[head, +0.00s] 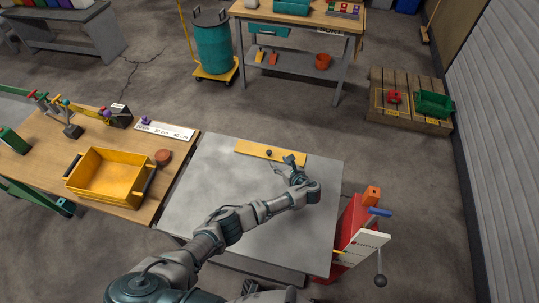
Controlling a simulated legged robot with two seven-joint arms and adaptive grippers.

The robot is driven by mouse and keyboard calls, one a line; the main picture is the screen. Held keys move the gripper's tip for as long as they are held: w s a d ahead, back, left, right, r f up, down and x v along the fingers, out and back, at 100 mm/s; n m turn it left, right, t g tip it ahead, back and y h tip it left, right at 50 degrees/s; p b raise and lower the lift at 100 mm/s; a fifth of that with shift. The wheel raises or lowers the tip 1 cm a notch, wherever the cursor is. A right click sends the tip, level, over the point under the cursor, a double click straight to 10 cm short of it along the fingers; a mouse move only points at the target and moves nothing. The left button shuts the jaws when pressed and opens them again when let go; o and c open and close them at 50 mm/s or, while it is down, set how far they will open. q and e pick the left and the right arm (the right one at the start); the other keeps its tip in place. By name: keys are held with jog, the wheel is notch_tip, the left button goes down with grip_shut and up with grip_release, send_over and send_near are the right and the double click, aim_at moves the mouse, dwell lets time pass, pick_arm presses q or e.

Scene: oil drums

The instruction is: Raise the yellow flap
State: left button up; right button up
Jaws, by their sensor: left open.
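The yellow flap (251,149) is a narrow strip lying along the far edge of the grey table top (208,182). A small dark knob (269,153) stands near its middle. My left gripper (291,163) is open beside the right part of the flap, its fingers pointing toward the far edge. It is empty, and I cannot tell whether a finger touches the flap. The gripper hides a little of the flap's right part. My right gripper is not in view.
A wooden bench (44,153) with a yellow bin (106,176) adjoins on the left. A teal drum (213,46) and a workbench (297,17) stand farther back. The grey top is otherwise clear.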

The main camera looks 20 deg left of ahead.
aim_at(269, 153)
pick_arm(q)
jog(key=b+x, duration=0.1)
jog(key=x, duration=0.3)
jog(key=b+x, duration=0.1)
jog(key=x, duration=0.3)
jog(key=shift+w+d+f+b, duration=0.15)
jog(key=shift+w+f+b, duration=0.15)
jog(key=shift+w, duration=0.1)
jog(key=shift+w+a, duration=0.15)
jog(key=shift+a, duration=0.4)
jog(key=shift+d+r, duration=0.1)
jog(key=shift+d, duration=0.4)
grip_shut()
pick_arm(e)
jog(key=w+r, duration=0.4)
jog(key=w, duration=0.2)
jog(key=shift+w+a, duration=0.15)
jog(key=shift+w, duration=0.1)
